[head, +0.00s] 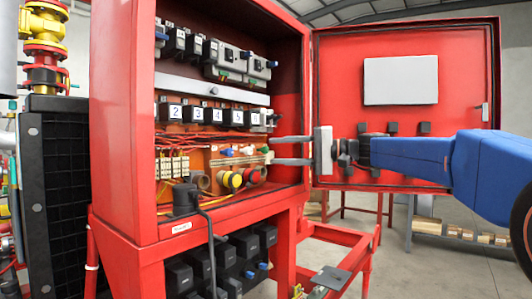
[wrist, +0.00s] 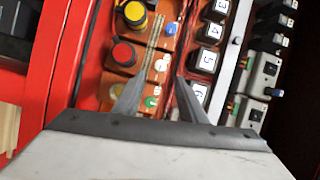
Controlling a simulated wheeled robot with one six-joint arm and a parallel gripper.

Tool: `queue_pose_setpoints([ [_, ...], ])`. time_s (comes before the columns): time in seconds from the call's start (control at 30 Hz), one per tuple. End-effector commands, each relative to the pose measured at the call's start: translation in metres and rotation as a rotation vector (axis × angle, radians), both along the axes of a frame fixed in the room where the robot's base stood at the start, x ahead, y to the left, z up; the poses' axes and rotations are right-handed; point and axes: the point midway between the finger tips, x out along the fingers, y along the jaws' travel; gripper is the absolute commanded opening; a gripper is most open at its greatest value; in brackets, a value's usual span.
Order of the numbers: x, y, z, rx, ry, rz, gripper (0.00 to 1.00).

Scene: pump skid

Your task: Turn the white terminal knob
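The white terminal knob (wrist: 160,65) is a small round knob in the wrist view, between a blue knob (wrist: 171,29) and a green knob (wrist: 151,101) on an orange panel. It also shows small in the head view (head: 247,150), inside the red cabinet. My gripper (head: 270,150) is open, its two fingers apart and pointing left into the cabinet's right side. In the wrist view my gripper (wrist: 157,84) has its fingertips on either side of the row, nearest the green and white knobs. I cannot tell the exact depth gap.
The red cabinet (head: 122,130) surrounds the panel; its door (head: 345,55) stands open at the right. Numbered black relays (wrist: 208,60) lie right of the knobs in the wrist view. A red button (wrist: 122,53) and a yellow button (wrist: 134,14) lie left.

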Motion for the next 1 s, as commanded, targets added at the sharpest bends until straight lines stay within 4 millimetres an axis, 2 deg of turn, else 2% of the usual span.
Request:
queue_pose_setpoints([
  [0.2, -0.010, -0.039, 0.001, -0.001, 0.000, -0.003, 0.38],
  [0.5, -0.022, -0.082, 0.002, -0.001, 0.000, -0.002, 0.38],
  [0.7, -0.027, -0.096, 0.002, 0.000, 0.001, -0.001, 0.38],
  [1.0, -0.028, -0.099, 0.002, 0.000, 0.001, 0.000, 0.38],
])
